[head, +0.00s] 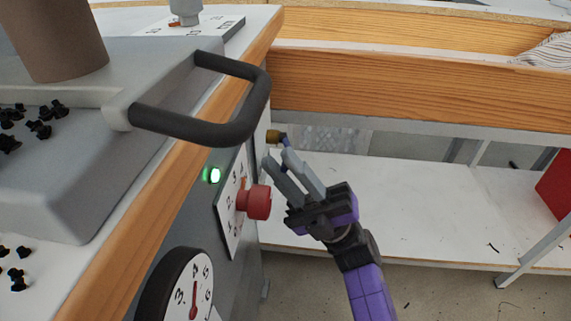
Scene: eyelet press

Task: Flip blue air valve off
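The blue air valve shows only as a small blue lever (286,140) beside a brass fitting (273,136), at the machine's right side under the wooden edge. My gripper (277,156) points up and left toward it, just below the lever in the head view. Its two grey fingers are apart, with a narrow gap between them. One fingertip overlaps the lower part of the lever in the picture. I cannot tell whether they touch. The rest of the valve is hidden behind the fingers.
A red knob (257,202) sticks out of the machine panel, close left of my gripper. A black handle (210,132) juts out above. A green light (214,175) is lit and a dial (187,292) sits below. A white shelf (410,195) with open room lies right.

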